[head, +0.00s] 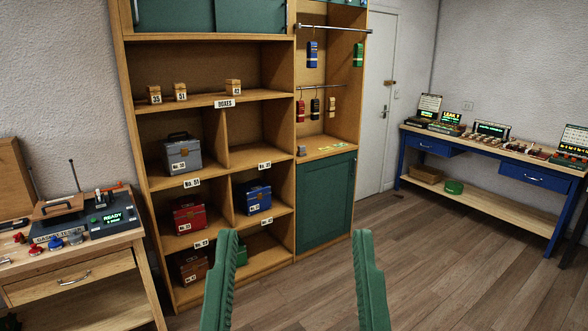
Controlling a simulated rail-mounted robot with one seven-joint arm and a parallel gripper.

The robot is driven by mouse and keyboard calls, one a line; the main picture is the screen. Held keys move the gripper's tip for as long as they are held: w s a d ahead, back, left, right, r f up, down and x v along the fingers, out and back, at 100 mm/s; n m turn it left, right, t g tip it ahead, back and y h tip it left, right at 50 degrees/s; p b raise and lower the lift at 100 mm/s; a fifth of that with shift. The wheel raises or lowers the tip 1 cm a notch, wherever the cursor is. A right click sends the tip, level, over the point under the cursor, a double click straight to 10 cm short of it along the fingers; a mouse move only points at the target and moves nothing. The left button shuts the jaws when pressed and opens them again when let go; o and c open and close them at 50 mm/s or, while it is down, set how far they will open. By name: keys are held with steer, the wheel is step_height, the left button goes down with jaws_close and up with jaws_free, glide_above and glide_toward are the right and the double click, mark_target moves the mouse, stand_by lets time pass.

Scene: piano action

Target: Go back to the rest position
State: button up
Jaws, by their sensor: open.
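My gripper (297,285) shows at the bottom middle of the head view as two green ribbed fingers. The rest of my arm is out of the picture.
A wooden shelf unit (228,102) stands ahead, with labelled boxes and a green cupboard door (326,203). A wooden desk (75,284) with devices is at the left. A blue-framed workbench (498,152) stands at the right. The wooden floor (440,265) between is clear.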

step_height(320, 180, up, 30)
steer(key=p, duration=2.4)
steer(key=shift+w+a+f+p, duration=0.2)
steer(key=shift+p, duration=0.15)
